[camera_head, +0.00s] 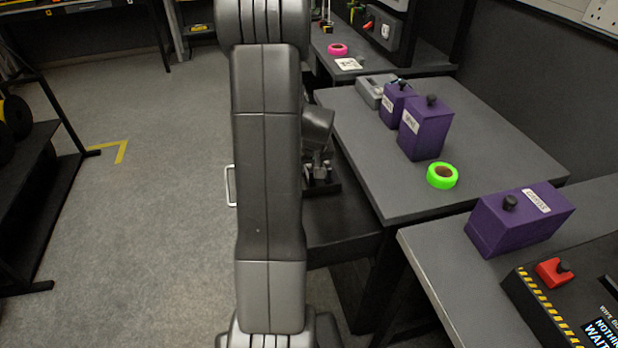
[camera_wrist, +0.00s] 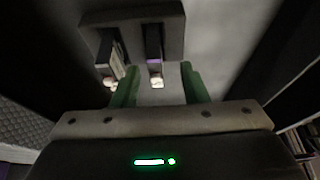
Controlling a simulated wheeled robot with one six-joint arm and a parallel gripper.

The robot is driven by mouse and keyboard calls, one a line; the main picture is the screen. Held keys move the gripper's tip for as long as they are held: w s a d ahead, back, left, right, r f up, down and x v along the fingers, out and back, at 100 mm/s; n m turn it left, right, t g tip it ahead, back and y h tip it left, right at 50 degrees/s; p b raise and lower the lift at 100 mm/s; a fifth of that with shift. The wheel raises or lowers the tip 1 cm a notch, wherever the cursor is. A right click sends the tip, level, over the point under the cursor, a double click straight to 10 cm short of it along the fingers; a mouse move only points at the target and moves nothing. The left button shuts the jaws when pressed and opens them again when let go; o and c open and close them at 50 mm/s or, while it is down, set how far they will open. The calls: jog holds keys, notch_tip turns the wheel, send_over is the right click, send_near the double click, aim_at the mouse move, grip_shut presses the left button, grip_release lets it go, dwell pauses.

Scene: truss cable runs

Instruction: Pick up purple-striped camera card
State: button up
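The purple-striped camera card (camera_wrist: 153,61) shows in the wrist view as a dark upright piece with a purple band and a pale lower end. It stands in a grey holder (camera_wrist: 174,30). My gripper (camera_wrist: 157,84) is open, its two green fingers on either side of the card's pale end, with a gap visible on both sides. A second dark card (camera_wrist: 108,56) with a pale label stands in the holder to the left, just beyond the left finger.
In the head view, purple boxes (camera_head: 425,128) with black knobs stand on the grey table, near a green tape roll (camera_head: 442,175) and a grey case (camera_head: 374,91). Another purple box (camera_head: 521,217) and a red-button console (camera_head: 553,272) are at right.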

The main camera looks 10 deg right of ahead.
jog(key=x, duration=0.5)
jog(key=shift+w+d+r, duration=0.1)
jog(key=shift+w+d, duration=0.15)
jog(key=shift+w, duration=0.15)
grip_shut()
